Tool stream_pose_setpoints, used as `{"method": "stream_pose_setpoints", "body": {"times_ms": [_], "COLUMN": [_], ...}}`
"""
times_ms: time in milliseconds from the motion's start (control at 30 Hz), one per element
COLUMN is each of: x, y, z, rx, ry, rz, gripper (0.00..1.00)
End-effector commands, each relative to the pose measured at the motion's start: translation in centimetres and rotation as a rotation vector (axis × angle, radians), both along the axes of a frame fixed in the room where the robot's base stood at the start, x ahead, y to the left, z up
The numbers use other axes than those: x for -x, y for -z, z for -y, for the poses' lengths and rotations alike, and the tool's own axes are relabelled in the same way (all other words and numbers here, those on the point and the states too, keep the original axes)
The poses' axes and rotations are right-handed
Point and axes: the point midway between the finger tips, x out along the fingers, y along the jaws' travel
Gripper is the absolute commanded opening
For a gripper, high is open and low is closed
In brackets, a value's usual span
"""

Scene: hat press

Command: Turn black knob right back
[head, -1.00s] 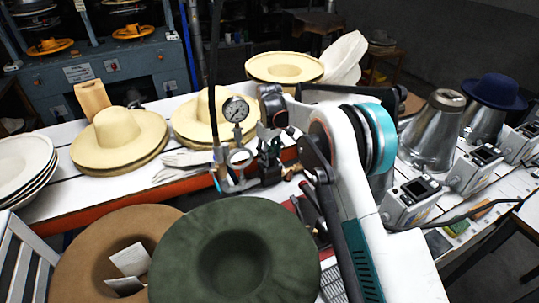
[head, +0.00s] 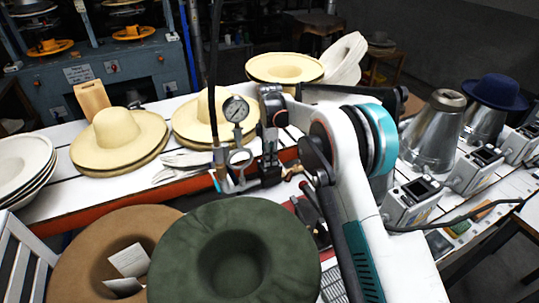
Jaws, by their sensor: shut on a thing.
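My gripper (head: 269,160) hangs from my white and teal arm, pointing down just right of the pressure gauge (head: 236,108). It is shut on a small dark part at its tips, which I take to be the black knob (head: 270,179). The fingers and nearby black fittings hide most of the knob, so its turn angle cannot be read. The knob sits on the metal valve assembly (head: 233,178) beneath the gauge, at the edge of the white table.
Cream hats (head: 119,133) stand on the white table (head: 100,192) behind and left. A green hat (head: 283,250) and a brown hat (head: 75,255) lie in front. A black hose (head: 214,60) rises beside the gauge. Metal cones (head: 432,135) and grey control boxes (head: 411,203) stand right.

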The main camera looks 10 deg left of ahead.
Motion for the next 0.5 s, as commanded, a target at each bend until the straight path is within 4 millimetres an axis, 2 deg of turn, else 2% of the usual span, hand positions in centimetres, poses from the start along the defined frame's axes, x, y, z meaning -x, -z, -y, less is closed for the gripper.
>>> {"method": "stream_pose_setpoints", "body": {"times_ms": [500], "x": [-0.01], "y": [0.04], "z": [0.04], "rx": [0.0], "ry": [-0.456], "rz": [0.0], "gripper": [0.19]}}
